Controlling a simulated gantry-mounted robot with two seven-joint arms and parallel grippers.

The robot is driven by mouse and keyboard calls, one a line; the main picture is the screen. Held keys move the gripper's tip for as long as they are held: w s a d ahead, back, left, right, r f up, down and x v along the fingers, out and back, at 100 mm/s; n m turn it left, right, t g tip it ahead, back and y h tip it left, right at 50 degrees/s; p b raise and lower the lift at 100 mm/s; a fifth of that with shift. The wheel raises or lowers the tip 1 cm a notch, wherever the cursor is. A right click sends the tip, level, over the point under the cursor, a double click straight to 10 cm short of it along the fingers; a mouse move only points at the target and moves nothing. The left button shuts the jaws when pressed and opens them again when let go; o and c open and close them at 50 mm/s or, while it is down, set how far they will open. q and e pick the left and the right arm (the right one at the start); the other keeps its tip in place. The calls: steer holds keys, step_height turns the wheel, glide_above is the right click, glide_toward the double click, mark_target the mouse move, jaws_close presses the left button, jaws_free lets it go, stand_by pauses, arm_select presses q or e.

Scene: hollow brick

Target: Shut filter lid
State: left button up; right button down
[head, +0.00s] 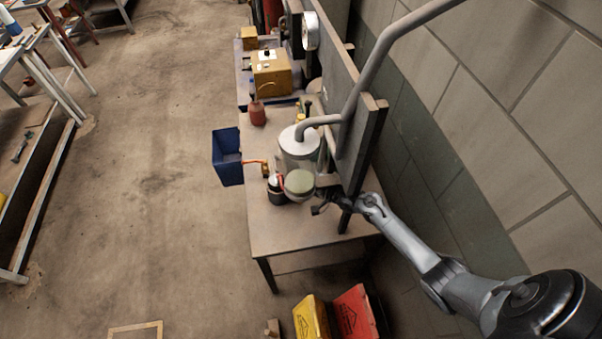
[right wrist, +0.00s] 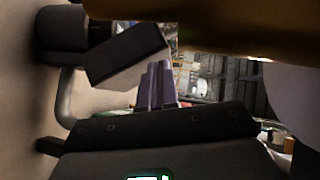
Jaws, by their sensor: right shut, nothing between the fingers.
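A pale cylindrical vessel (head: 298,150) with a pipe bending into its top stands on the table. In front of it is a smaller round pot with a flat grey-green top (head: 299,182), beside a black pot (head: 276,190). I cannot tell for sure which part is the filter lid, or its angle. My right gripper (head: 318,208) is shut and empty, close to the right front of the green-topped pot; contact cannot be told. Dark parts of this gripper fill much of the right wrist view. My left gripper is not in view.
The table (head: 290,232) has bare room at its front. An upright board (head: 357,145) and thick pipe (head: 370,80) stand close behind my right gripper. A blue bin (head: 227,157) hangs left of the table. Yellow (head: 311,318) and red (head: 354,312) boxes stand below.

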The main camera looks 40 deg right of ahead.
steer(key=shift+w+a, duration=0.4)
steer(key=shift+a, duration=0.3)
